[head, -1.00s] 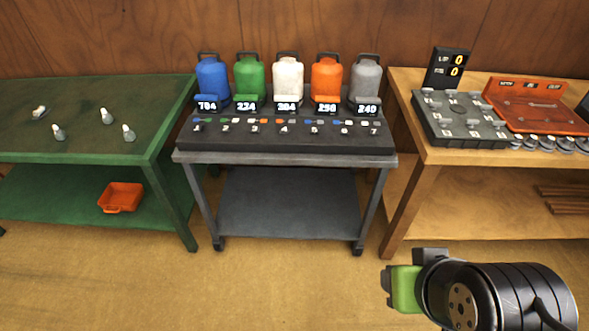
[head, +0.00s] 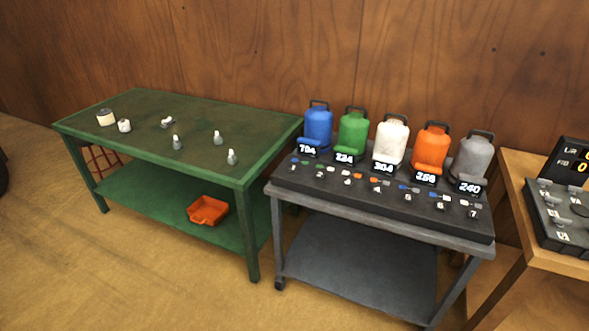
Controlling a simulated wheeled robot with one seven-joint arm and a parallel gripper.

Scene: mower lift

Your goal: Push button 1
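A dark control panel (head: 345,198) lies on the grey cart (head: 440,240) in the right half of the head view. Its front row carries small numbered buttons, 1 to 7 from left to right. Button 1 (head: 294,188) is at the panel's left end, with a label "1" and small coloured marks by it. Behind the row stand blue (head: 318,127), green (head: 352,133), white (head: 392,140), orange (head: 431,148) and grey (head: 474,156) canisters with number displays in front. My gripper is not in view.
A green table (head: 150,150) stands to the left, with several small whitish pieces on top and an orange bin (head: 207,210) on its lower shelf. A wooden table (head: 530,170) with a dark panel is at the right edge. The floor in front is clear.

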